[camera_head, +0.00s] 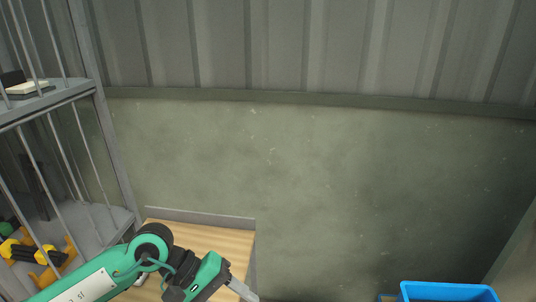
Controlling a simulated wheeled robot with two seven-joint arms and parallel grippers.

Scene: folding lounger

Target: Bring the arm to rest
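My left arm, green and black, comes in from the lower left and reaches across the front of a wooden tabletop (215,242). My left gripper (243,291) is at the bottom edge of the view, near the tabletop's right side. Its grey finger part points down and right; whether it is open or shut does not show clearly. I see nothing held in it. My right arm and gripper are not in view.
A metal rack (118,160) with bars and shelves stands at the left, holding yellow and black items (35,252) low down. A blue bin (448,291) is at the bottom right. A plain green-grey wall (320,190) closes off the back.

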